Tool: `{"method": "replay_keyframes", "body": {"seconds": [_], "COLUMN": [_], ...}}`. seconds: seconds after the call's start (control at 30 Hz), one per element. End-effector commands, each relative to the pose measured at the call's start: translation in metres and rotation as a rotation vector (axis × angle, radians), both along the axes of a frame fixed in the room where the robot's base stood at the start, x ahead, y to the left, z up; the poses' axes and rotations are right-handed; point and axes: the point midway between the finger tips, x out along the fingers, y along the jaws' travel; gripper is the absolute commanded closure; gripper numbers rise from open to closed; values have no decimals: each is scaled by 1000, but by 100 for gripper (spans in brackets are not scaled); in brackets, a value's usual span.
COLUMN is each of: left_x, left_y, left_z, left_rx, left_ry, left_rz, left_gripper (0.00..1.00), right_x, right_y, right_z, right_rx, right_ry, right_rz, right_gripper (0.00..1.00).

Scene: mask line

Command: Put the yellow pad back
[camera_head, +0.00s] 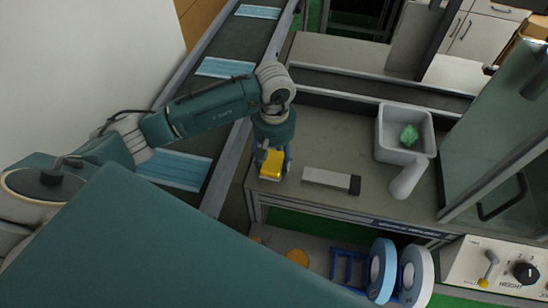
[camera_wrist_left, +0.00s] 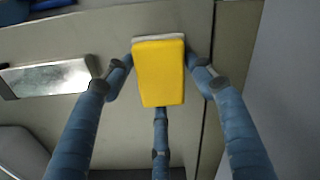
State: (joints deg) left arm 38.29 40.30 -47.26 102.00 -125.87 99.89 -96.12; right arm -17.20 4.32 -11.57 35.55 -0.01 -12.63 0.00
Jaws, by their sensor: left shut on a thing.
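The yellow pad (camera_head: 271,165) is in my left gripper (camera_head: 271,158), over the left end of the grey worktop (camera_head: 325,140). In the left wrist view the pad (camera_wrist_left: 159,72) shows a flat yellow face with a thin whitish layer along its far edge. The blue fingers of the left gripper (camera_wrist_left: 162,65) close around it from both sides and below. I cannot tell whether the pad touches the worktop. My right gripper is not in view.
A silver block with a dark end (camera_head: 331,180) lies right of the gripper. A grey bin (camera_head: 404,155) holding a green crumpled thing (camera_head: 409,135) stands farther right. A conveyor with blue masks (camera_head: 224,68) runs along the left. Blue and white reels (camera_head: 383,270) sit below the worktop.

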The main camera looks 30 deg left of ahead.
Motion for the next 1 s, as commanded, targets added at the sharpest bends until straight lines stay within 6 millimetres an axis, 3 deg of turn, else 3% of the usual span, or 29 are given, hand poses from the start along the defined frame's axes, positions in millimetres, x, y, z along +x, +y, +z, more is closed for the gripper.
{"method": "replay_keyframes", "body": {"seconds": [0.07,0.1,0.2,0.63,1.0], "left_x": [0,0,0,1,2], "left_y": [0,0,0,0,0], "left_z": [-3,-3,-2,6,82], "left_rx": [1,0,0,-1,-1], "left_ry": [-1,0,0,-3,-6], "left_rz": [0,0,0,0,0], "left_gripper": [66,43,26,26,26], "right_x": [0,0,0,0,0], "right_y": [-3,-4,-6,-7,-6], "right_z": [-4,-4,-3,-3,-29], "right_rx": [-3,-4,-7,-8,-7], "right_ry": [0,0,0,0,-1], "right_rz": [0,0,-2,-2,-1], "right_gripper": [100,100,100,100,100]}}
